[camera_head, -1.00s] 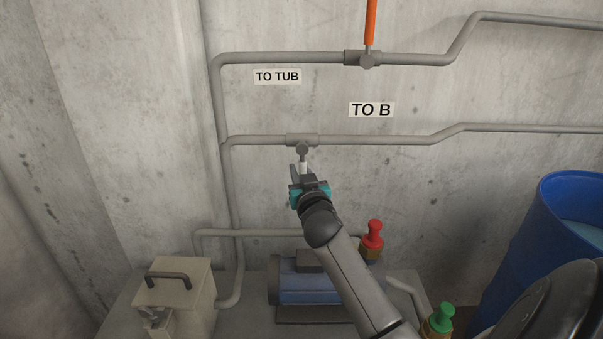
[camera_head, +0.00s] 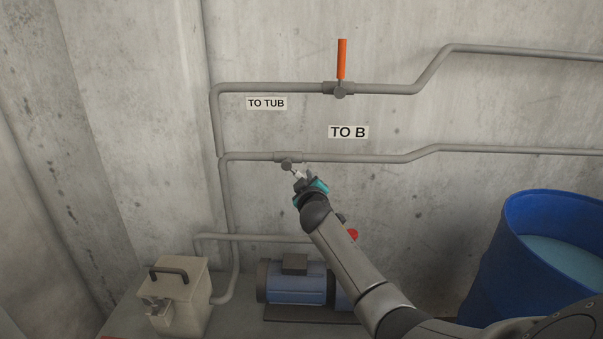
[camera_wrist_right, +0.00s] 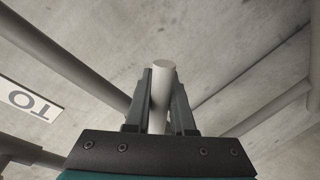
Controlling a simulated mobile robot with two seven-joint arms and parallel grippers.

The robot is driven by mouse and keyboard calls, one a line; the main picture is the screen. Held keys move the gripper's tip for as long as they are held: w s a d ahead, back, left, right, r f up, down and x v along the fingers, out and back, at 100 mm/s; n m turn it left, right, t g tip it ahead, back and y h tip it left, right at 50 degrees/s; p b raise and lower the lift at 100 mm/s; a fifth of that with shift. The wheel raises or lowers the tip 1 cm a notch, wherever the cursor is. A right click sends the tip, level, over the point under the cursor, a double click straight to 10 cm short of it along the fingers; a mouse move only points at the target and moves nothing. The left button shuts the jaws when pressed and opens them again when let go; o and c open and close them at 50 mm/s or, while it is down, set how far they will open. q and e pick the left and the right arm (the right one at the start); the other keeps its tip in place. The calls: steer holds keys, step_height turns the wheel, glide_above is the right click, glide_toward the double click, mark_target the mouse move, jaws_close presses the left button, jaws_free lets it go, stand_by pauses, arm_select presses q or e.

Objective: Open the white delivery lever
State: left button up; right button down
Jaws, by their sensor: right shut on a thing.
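The white delivery lever (camera_head: 298,174) is on the valve (camera_head: 287,166) of the lower grey pipe, the one beside the "TO B" label (camera_head: 348,132). It points down and to the right from the valve, and its outer part is hidden by my gripper. My right gripper (camera_head: 304,180) is shut on the lever. In the right wrist view the lever (camera_wrist_right: 162,88) is a pale round rod between the two dark fingers (camera_wrist_right: 160,104). My left gripper is not in view.
The upper pipe has an orange lever (camera_head: 341,60) standing upright, near the "TO TUB" label (camera_head: 266,103). Below are a blue pump (camera_head: 292,284), a beige box (camera_head: 174,292) and a red knob (camera_head: 352,235) partly behind my arm. A blue barrel (camera_head: 500,270) stands at right.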

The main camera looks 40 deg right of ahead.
steer(key=shift+s+d+r+n+g+h+p, duration=0.3)
steer(key=shift+r+n+p, duration=0.55)
steer(key=shift+n+p, duration=0.5)
steer(key=shift+s+d+r+n+g+h+p, duration=0.3)
steer(key=shift+r+n+p, duration=0.6)
steer(key=shift+n+p, duration=0.45)
steer(key=shift+s+d+r+n+g+h+p, duration=0.2)
steer(key=shift+d+r+n+g+p, duration=0.15)
steer(key=shift+r+n+p, duration=0.95)
steer(key=shift+d+f+p, duration=0.1)
steer(key=shift+f+p, duration=0.2)
steer(key=shift+f, duration=0.1)
steer(key=c, duration=0.8)
jaws_free()
steer(key=shift+o, duration=0.2)
steer(key=shift+f, duration=0.1)
steer(key=v, duration=1.5)
steer(key=shift+p, duration=0.35)
